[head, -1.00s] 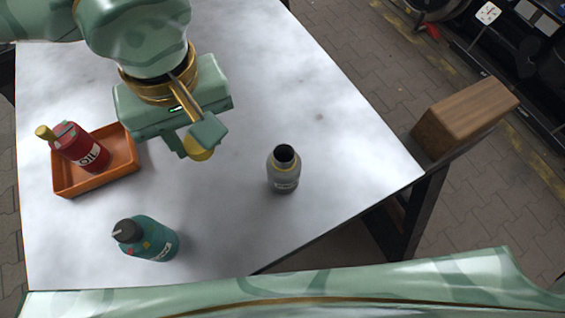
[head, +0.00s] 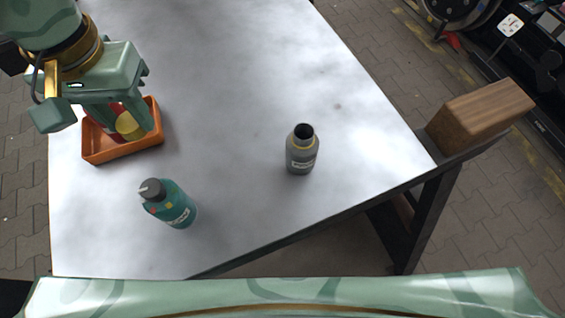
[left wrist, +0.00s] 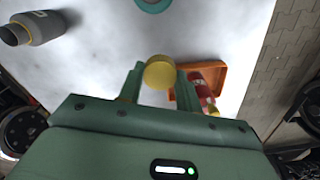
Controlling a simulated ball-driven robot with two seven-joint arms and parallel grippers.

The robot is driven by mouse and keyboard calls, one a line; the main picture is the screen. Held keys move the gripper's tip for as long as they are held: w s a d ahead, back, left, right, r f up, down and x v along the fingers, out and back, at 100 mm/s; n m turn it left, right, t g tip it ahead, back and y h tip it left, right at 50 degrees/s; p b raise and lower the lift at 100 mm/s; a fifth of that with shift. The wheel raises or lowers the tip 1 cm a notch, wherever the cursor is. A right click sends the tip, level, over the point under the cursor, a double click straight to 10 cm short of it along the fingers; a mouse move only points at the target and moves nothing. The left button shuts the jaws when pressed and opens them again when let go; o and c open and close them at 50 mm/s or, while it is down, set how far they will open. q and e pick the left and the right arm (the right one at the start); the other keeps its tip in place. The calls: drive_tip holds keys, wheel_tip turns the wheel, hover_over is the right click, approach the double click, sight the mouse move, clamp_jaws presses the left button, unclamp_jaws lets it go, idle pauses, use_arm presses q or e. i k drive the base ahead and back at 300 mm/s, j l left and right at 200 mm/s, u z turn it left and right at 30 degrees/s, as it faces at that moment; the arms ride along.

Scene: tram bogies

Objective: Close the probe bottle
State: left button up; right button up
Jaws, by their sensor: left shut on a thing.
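A grey bottle (head: 301,155) stands upright on the table, right of centre. Its dark mouth is open with no cap on it; its label is too small to read. It also shows in the left wrist view (left wrist: 38,29) at the upper left. My left gripper (head: 130,118) is shut on a round yellow cap (head: 125,123), also seen between the fingers in the left wrist view (left wrist: 160,73). In the head view it is in front of the orange tray, well left of the grey bottle, and mostly hides a red oil can. My right gripper is not in view.
The orange tray (head: 121,153) holds the red oil can (left wrist: 199,88). A teal bottle (head: 175,208) with a dark cap stands at the front left. A wooden block (head: 480,114) is beyond the table's right edge. The middle of the white table (head: 235,75) is clear.

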sight(302, 144)
drive_tip(key=k+j, duration=0.25)
drive_tip(key=k, duration=0.2)
drive_tip(key=k+j+u, duration=0.1)
drive_tip(key=k+j, duration=0.2)
drive_tip(key=k, duration=0.2)
